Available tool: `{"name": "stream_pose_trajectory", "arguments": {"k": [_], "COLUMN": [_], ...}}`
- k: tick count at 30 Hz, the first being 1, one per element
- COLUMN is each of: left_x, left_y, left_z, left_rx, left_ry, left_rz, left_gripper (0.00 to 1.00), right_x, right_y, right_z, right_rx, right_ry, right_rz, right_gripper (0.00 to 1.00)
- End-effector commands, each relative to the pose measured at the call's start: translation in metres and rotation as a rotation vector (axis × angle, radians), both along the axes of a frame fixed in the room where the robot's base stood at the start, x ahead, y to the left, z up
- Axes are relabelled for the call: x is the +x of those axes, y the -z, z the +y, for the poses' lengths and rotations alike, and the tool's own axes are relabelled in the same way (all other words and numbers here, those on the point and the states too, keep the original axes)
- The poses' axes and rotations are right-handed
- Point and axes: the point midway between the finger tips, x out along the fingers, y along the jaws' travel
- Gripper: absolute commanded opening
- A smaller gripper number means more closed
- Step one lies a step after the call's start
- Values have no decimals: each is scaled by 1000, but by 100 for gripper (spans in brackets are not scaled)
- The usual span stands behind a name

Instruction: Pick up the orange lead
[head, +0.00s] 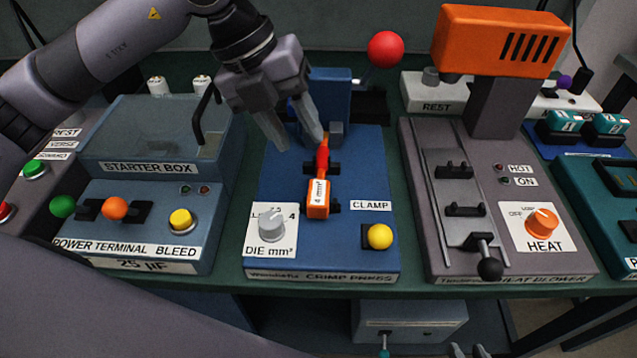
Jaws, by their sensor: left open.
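The orange lead (318,198) lies on the blue crimp press (283,178), in line with its clamp. It has an orange block marked 4 mm² and a red sleeve toward the back. My left gripper (297,138) points down at the lead's far end with its two fingers apart. Its right fingertip is close to the red end; whether it touches cannot be told. The gripper partly hides the rear of the press. Two small grey tips (469,351) at the bottom edge may belong to my right gripper; most of it is out of frame.
The starter box (150,140) and power terminal (140,215) stand left of the press. The heat blower (520,235) stands to the right, its orange head (500,40) high above. A red ball (385,49) rises behind the press. A yellow button (380,236) is at its front right.

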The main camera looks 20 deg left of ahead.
Motion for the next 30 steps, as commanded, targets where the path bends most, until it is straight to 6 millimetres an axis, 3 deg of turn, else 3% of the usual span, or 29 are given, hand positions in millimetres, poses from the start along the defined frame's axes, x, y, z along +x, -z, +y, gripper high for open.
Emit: {"name": "stream_pose_trajectory", "arguments": {"k": [11, 19, 29, 30], "left_x": [1, 4, 5, 5], "left_y": [32, 68, 75, 75], "left_z": [-10, -24, -27, -27], "left_rx": [-2, -2, -2, -2], "left_ry": [3, 2, 1, 1], "left_rz": [3, 2, 0, 0], "left_gripper": [41, 41, 41, 28], "right_x": [-4, -7, -4, -4], "right_y": [7, 9, 8, 8], "right_z": [-2, -2, -2, -1], "right_rx": [-3, -3, 1, 1], "right_ry": [-6, -4, 1, 1], "right_rz": [8, 16, 9, 8], "right_gripper": [36, 36, 36, 36]}}
